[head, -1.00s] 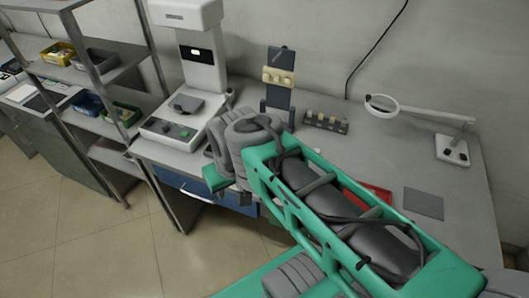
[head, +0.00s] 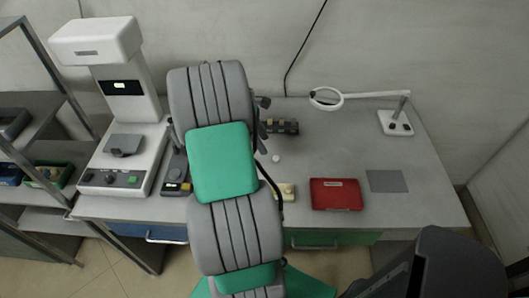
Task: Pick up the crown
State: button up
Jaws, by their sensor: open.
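I cannot identify the crown for certain. A small pale round piece (head: 276,158) lies on the grey bench top (head: 330,150), just right of my arm, too small to make out. A cream block (head: 285,190) lies near the front edge, partly covered by my arm. My grey and green arm crosses the middle of the head view and hides part of the bench behind it. My gripper cannot be made out; the arm's far end is hidden behind its own links.
A dark rack of small blocks (head: 283,126) stands behind the pale piece. A red tray (head: 336,195) and a grey mat (head: 387,181) lie front right. A ring lamp (head: 327,98) stands behind. A white machine (head: 125,150) stands left. The bench between tray and lamp is clear.

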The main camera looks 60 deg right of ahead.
aim_at(275, 157)
jog(key=x, duration=0.8)
jog(key=shift+s+d+r+p, duration=0.15)
jog(key=shift+s+d+p, duration=0.2)
jog(key=shift+s, duration=0.05)
jog(key=shift+c, duration=0.4)
grip_shut()
